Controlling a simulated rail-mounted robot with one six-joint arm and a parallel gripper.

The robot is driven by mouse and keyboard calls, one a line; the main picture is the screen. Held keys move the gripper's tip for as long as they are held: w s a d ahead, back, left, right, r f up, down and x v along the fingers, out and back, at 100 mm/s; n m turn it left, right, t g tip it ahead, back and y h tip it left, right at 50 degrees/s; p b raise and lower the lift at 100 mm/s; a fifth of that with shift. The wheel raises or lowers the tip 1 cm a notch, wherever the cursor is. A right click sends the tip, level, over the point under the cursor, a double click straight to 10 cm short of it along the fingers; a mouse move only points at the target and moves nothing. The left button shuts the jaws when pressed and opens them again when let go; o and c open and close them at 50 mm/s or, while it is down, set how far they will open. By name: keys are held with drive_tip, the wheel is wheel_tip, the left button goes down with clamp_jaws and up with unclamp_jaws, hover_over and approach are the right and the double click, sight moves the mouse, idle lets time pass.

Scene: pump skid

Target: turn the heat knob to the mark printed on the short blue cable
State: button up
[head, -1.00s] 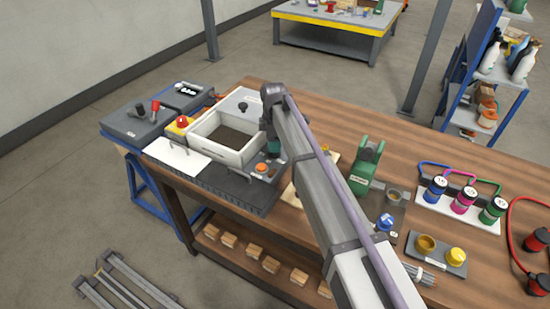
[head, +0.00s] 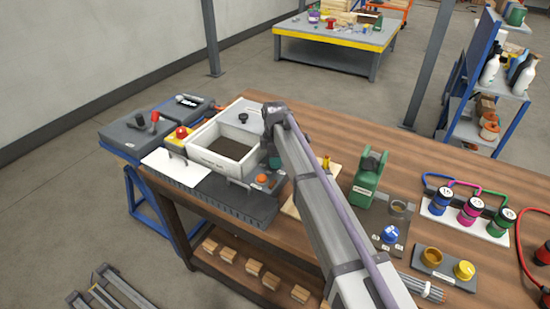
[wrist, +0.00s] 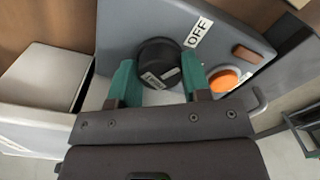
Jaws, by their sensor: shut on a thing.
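In the wrist view a round black knob (wrist: 158,62) with small pale markings sits on a grey panel (wrist: 236,40). A white "OFF" label (wrist: 198,32) is beside it. My gripper (wrist: 158,84) has its two green fingers on either side of the knob and is shut on it. In the head view only a bit of green finger (head: 274,161) shows; my arm hides the knob. A short blue cable (head: 433,176) arches from the blue-banded can (head: 442,200) at the right. Any mark on it is too small to read.
An orange button (wrist: 225,80) is close to the right finger; it also shows in the head view (head: 262,179). A white open box (head: 222,150) stands behind it. A green device (head: 368,180) and a yellow-capped tray (head: 445,275) are to the right. Bare wood lies behind.

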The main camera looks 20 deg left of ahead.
drive_tip(key=shift+m, duration=0.3)
drive_tip(key=m, duration=1.1)
drive_tip(key=shift+m, duration=0.4)
drive_tip(key=m, duration=1.1)
drive_tip(key=shift+m, duration=0.4)
drive_tip(key=o, duration=0.9)
